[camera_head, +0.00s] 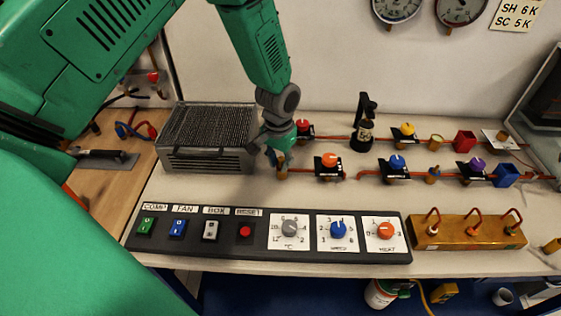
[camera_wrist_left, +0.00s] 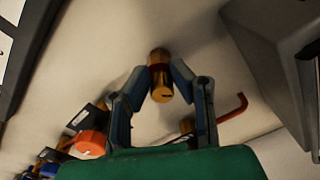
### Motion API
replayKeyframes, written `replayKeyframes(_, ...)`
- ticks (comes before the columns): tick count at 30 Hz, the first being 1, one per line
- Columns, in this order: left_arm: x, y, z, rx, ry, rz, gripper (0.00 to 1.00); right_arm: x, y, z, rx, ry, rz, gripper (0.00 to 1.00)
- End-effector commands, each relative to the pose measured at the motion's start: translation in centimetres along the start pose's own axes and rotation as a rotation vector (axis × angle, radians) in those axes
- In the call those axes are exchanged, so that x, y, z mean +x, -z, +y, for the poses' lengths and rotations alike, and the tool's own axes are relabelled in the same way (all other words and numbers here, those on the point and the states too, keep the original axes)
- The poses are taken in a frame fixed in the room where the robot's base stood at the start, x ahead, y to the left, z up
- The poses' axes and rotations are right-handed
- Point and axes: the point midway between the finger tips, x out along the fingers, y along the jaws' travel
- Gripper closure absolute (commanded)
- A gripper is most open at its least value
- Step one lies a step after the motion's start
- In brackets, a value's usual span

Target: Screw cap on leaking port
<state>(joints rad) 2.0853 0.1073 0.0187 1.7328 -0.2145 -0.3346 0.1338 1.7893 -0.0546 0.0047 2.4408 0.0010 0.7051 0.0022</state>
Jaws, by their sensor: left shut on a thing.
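My left gripper (camera_head: 279,158) is over the bench, just right of the black wire-topped box. In the left wrist view its fingertips (camera_wrist_left: 161,78) are closed on a brass cylindrical cap (camera_wrist_left: 160,57) with a dark reddish band. In the head view, the brass at the fingertips (camera_head: 282,171) is small and partly hidden by the gripper. A red pipe with a bent end (camera_wrist_left: 237,104) lies beyond the right finger, with a brass fitting (camera_wrist_left: 187,125) partly hidden behind that finger. I cannot tell which port leaks. My right gripper is not in view.
The black wire-topped box (camera_head: 207,160) stands close left of the gripper. An orange-knobbed valve (camera_head: 329,161) and a red-knobbed valve (camera_head: 304,127) are close right. The switch panel (camera_head: 262,250) lies in front. A brass block with red hooks (camera_head: 467,233) stands front right.

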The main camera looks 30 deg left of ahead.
Motion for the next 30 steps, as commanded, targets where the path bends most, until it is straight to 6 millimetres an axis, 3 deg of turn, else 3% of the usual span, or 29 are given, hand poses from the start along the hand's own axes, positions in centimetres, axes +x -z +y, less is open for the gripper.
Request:
replayKeyframes(16, 0.1, 0.0, -0.2, 0.013, 0.002, 0.000, 1.00, -0.1, 0.0, 0.0, 0.000, 0.000, 0.000, 0.00)
replayKeyframes(25, 0.0, -0.1, -0.1, 0.363, -0.007, -0.002, 1.00, -1.5, 0.1, 0.0, 0.000, 0.000, 0.000, 0.00)
replayKeyframes(30, 0.1, -0.1, -0.1, 0.455, -0.009, -0.003, 1.00, -1.6, 0.1, 0.0, 0.000, 0.000, 0.000, 0.00)
